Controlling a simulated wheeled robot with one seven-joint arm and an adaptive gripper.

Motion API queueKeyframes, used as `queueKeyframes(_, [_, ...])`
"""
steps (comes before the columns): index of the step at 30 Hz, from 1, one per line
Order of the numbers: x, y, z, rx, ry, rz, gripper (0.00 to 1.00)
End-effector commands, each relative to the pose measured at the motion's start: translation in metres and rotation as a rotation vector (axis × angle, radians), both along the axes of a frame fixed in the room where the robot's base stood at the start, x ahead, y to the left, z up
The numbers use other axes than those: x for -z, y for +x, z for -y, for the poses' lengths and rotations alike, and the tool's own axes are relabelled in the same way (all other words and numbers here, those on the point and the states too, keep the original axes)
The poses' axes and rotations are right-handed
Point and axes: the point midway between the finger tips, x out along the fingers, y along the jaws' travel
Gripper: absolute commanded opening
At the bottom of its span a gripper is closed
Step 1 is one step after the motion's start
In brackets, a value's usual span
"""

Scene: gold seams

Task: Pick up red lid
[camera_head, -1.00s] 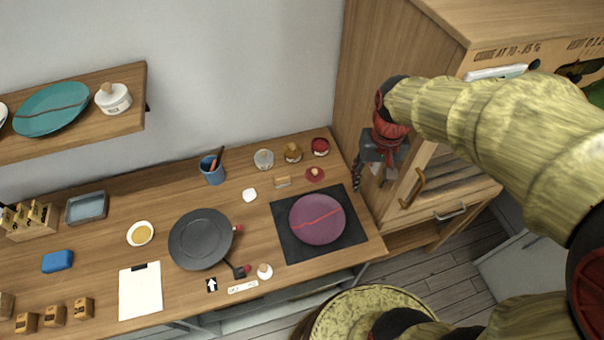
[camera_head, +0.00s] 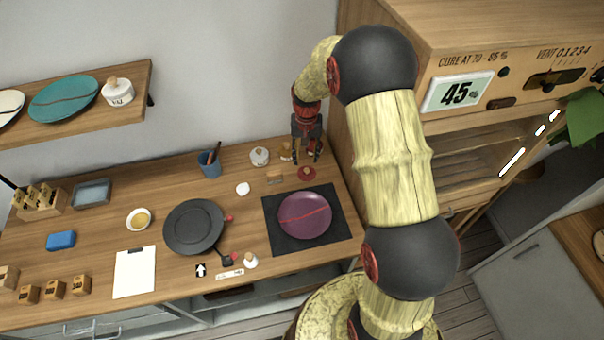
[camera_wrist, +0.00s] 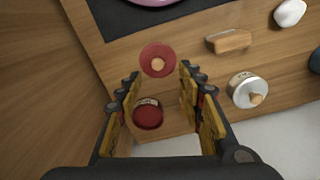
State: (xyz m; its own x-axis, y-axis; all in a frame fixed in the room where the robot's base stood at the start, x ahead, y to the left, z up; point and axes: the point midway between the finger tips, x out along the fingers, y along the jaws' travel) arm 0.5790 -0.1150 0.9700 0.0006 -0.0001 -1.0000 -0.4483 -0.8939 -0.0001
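The red lid (camera_head: 307,173) is a flat round disc with a pale wooden knob, lying on the wooden counter just behind the black mat. In the wrist view the red lid (camera_wrist: 158,60) lies ahead of and between the fingertips. My gripper (camera_head: 307,157) points down over the counter's back right, above the area by the lid. In the wrist view my gripper (camera_wrist: 159,76) is open, with nothing held. A red jar (camera_wrist: 148,114) shows between the fingers, below them. In the head view my gripper partly hides that jar.
A white-lidded jar (camera_wrist: 247,90) and a small wooden block (camera_wrist: 229,41) are near the lid. A purple plate (camera_head: 305,216) sits on the black mat (camera_head: 273,239) in front. The wooden cabinet (camera_head: 350,60) rises close on the right.

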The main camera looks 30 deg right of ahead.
Motion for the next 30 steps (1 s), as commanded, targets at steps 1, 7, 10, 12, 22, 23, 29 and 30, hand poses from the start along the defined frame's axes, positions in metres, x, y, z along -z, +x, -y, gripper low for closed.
queueKeyframes(1, [0.007,-0.001,0.000,0.000,0.000,-0.003,0.38])
queueKeyframes(7, [0.023,0.000,0.001,-0.001,0.000,-0.001,0.38])
queueKeyframes(10, [0.032,0.000,0.002,-0.001,0.000,-0.002,0.38])
queueKeyframes(12, [0.042,0.000,0.003,-0.001,0.001,-0.004,0.38])
queueKeyframes(22, [0.071,0.001,0.004,-0.002,0.000,0.000,0.38])
queueKeyframes(23, [0.071,0.001,0.004,-0.002,0.000,0.000,0.38])
queueKeyframes(29, [0.071,0.001,0.004,-0.002,0.000,-0.001,0.32])
queueKeyframes(30, [0.071,0.001,0.004,-0.002,0.000,-0.001,0.30])
